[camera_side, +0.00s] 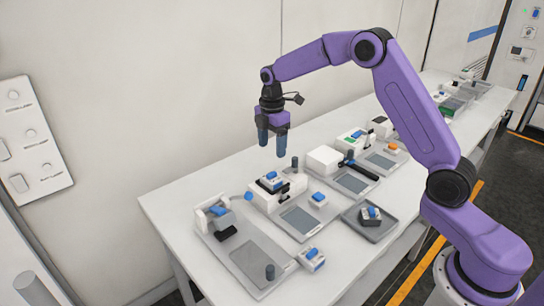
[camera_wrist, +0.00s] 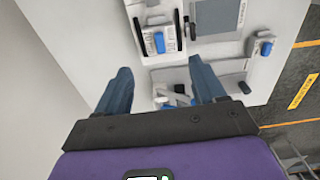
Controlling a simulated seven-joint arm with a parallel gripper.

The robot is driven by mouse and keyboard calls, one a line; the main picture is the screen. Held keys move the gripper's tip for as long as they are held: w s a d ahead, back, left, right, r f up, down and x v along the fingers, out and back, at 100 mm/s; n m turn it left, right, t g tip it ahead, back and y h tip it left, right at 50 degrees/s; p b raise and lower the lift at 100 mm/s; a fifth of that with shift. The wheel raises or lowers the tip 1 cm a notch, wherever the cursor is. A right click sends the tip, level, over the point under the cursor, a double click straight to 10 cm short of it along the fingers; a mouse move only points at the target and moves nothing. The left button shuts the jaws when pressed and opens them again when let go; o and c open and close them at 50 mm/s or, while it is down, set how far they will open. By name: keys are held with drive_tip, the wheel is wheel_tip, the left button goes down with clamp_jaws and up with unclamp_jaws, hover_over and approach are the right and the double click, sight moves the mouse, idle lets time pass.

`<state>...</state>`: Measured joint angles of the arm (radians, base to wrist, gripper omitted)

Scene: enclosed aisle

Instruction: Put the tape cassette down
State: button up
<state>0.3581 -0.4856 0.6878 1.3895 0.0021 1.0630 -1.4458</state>
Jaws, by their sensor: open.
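My gripper (camera_side: 272,145), purple with blue fingers, is open and empty in the air above the back of the white table. In the wrist view its fingers (camera_wrist: 159,70) are spread apart with nothing held between them. Several small blue-topped pieces could be the tape cassette; I cannot tell which. One piece (camera_side: 272,181) sits on a white fixture below my gripper. Another piece (camera_side: 318,198) lies to its right on the same station. A white-and-blue piece (camera_side: 312,257) lies at the table's front edge. A dark piece with a blue part (camera_side: 370,216) lies in a grey tray (camera_side: 352,229).
Stations with grey panels (camera_side: 247,262) line the white table (camera_side: 165,200). A white box (camera_side: 323,160) and a black-handled part (camera_side: 358,169) stand further right. A wall (camera_side: 150,80) runs behind the table. The air around my gripper is clear.

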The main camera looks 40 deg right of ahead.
drive_tip(key=s+a+r+m, duration=0.1)
drive_tip(key=s+a+r, duration=0.3)
drive_tip(key=s, duration=0.5)
drive_tip(key=s+a+r+m, duration=0.1)
drive_tip(key=s+a+r, duration=0.1)
drive_tip(key=s+a, duration=0.6)
drive_tip(key=s+d+m, duration=0.1)
drive_tip(key=s+d, duration=0.3)
drive_tip(key=s, duration=0.8)
drive_tip(key=s+d+f+m, duration=0.1)
drive_tip(key=s+d+m, duration=0.1)
drive_tip(key=s, duration=1)
drive_tip(key=shift+d, duration=0.9)
